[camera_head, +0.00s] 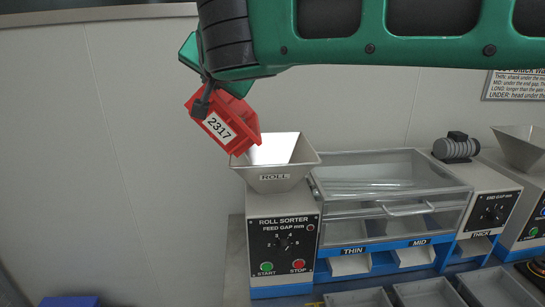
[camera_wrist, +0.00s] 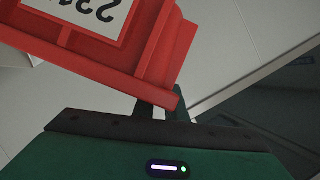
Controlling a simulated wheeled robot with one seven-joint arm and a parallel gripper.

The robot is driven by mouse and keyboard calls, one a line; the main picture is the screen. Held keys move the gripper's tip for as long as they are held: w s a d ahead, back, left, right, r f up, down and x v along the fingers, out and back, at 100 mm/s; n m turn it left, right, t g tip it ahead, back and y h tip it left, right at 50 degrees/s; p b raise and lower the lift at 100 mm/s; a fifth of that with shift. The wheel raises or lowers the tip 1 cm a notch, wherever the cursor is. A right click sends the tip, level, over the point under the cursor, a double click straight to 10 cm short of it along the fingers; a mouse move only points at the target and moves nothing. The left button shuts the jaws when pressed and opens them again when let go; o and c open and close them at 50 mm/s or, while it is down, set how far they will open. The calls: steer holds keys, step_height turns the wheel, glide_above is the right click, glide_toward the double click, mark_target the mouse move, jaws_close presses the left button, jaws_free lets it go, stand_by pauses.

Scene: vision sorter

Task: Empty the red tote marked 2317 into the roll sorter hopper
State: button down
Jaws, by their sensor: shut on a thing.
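The red tote (camera_head: 237,112) marked 2317 is tilted in the air at the upper left of the head view, above and left of the hopper. My gripper (camera_head: 203,101) is shut on the tote's edge. The tote (camera_wrist: 150,45) also fills the upper left of the wrist view, its label upside down. Its inside and any contents are hidden. The roll sorter hopper (camera_head: 275,172), a grey funnel labelled ROLL, sits on top of the roll sorter (camera_head: 283,243). The tote's lower right corner appears close to the hopper's back left rim; whether they touch I cannot tell.
A clear-lidded cabinet (camera_head: 390,185) with THIN and MID outlets stands right of the sorter. Farther right are an end gap unit (camera_head: 492,208), a motor (camera_head: 456,147) and a second hopper (camera_head: 522,146). Grey trays (camera_head: 425,294) line the front. The wall (camera_head: 120,150) at left is bare.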

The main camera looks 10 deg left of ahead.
steer(key=shift+d+r+m, duration=0.2)
steer(key=shift+d+m, duration=0.1)
steer(key=shift+d, duration=0.1)
steer(key=shift+w+d+r+y, duration=0.1)
steer(key=shift+d+y, duration=0.05)
steer(key=shift+y, duration=0.15)
steer(key=shift+d+r+m, duration=0.15)
steer(key=shift+d+m, duration=0.05)
steer(key=shift+m, duration=0.1)
steer(key=shift+w+d+r+m+b, duration=0.15)
steer(key=shift+d+r+m+b, duration=0.15)
steer(key=shift+d+b, duration=0.1)
steer(key=shift+d+m+y+b, duration=0.15)
steer(key=shift+m+y+b, duration=0.35)
steer(key=shift+m+b, duration=0.2)
steer(key=shift+w, duration=0.1)
steer(key=shift+d, duration=0.1)
steer(key=shift+w+d+f+m+y+b, duration=0.15)
steer(key=shift+d+m+y+b, duration=0.35)
steer(key=shift+d, duration=0.35)
